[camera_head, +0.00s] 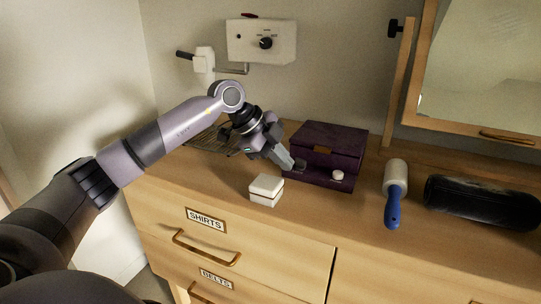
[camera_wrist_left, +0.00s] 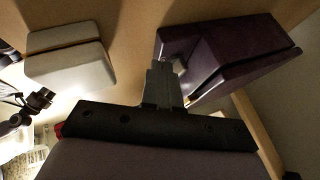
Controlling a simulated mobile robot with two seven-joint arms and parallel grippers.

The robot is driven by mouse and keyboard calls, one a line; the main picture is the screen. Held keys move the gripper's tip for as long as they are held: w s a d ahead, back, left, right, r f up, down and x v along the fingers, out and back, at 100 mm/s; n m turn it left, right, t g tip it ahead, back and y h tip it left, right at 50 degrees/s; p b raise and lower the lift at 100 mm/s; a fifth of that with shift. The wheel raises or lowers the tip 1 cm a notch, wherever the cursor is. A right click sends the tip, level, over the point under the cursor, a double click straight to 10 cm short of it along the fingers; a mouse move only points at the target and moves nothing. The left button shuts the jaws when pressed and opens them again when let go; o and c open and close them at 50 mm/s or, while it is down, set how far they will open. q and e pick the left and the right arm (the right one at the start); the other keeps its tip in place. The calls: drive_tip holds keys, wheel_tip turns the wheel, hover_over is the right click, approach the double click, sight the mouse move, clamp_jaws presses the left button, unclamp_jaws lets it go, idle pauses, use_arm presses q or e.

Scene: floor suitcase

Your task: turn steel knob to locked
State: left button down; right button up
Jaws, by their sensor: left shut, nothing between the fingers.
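A dark purple box (camera_head: 326,146) with a lid stands on the dresser top. A small pale round knob (camera_head: 337,175) shows low on its front right; I cannot tell for sure that it is the steel one. My left gripper (camera_head: 297,166) is shut and empty, with its fingertips close against the box's front left. Whatever is right behind the fingertips is hidden. In the left wrist view the shut fingers (camera_wrist_left: 161,72) reach the near edge of the purple box (camera_wrist_left: 235,50); contact is unclear. No lock marking is readable. My right gripper is not in view.
A small white box (camera_head: 266,189) sits left of the purple box, close to my left gripper. A blue-handled lint roller (camera_head: 394,190) and a black cylinder (camera_head: 480,202) lie to the right. A white wall panel with a black dial (camera_head: 262,41) hangs behind. A mirror stands back right.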

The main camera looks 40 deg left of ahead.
use_arm(q)
drive_tip(key=shift+w, duration=0.8)
drive_tip(key=shift+a+r+m+p, duration=0.1)
drive_tip(key=shift+m+p, duration=0.2)
drive_tip(key=shift+p, duration=0.25)
drive_tip(key=shift+w, duration=0.1)
drive_tip(key=shift+w+a+m+g+h+p, duration=0.15)
drive_tip(key=shift+m+g+h+p, duration=0.35)
drive_tip(key=shift+m+p, duration=0.5)
